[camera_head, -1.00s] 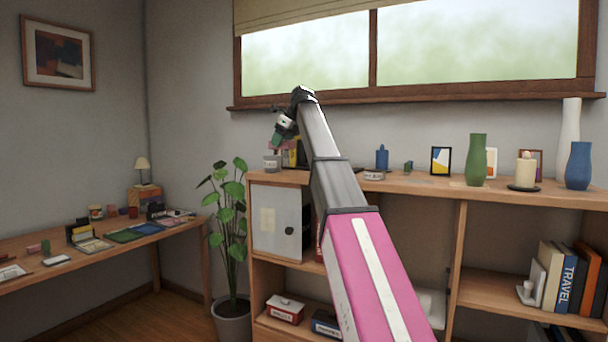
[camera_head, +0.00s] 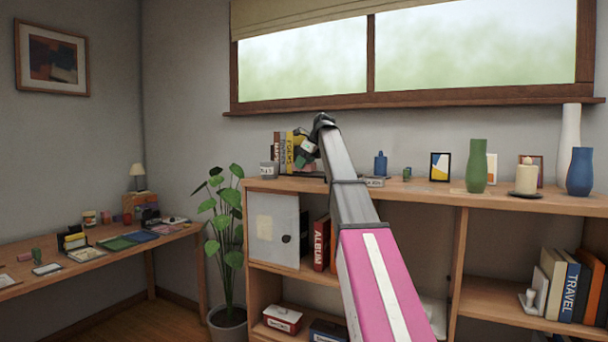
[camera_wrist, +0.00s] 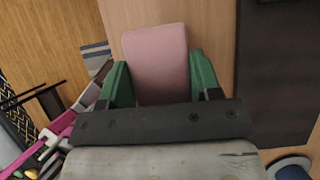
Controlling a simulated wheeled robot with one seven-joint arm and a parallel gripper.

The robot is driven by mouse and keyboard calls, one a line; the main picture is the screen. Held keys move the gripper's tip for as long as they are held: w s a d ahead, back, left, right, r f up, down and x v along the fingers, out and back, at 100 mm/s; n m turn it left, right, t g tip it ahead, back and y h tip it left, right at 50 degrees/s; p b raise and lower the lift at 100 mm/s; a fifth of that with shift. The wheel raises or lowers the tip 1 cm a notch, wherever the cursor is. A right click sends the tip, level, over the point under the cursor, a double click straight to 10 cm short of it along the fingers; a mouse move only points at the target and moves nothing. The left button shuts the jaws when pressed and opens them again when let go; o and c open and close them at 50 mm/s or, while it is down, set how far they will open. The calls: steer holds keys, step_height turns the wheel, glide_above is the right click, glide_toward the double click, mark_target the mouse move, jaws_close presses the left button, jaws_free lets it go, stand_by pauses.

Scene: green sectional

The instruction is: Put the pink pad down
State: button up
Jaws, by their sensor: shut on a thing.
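The pink pad (camera_wrist: 155,62) is a rounded block held between the two green fingers of my gripper (camera_wrist: 160,80) in the wrist view. A wooden surface shows behind it; whether the pad touches that surface I cannot tell. In the head view my gripper (camera_head: 306,152) is at the left part of the shelf top (camera_head: 420,187), in front of or beside several upright books (camera_head: 286,150). The pad cannot be made out clearly there.
A grey pot (camera_head: 267,170) stands left of the books. A blue bottle (camera_head: 380,163), a framed picture (camera_head: 440,166) and a green vase (camera_head: 476,165) stand further right. Bare shelf top lies between several items. A leafy plant (camera_head: 228,215) stands left of the shelf.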

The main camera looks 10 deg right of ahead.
steer(key=shift+f, duration=1.95)
steer(key=shift+f, duration=0.1)
steer(key=o, duration=0.9)
steer(key=v, duration=1.2)
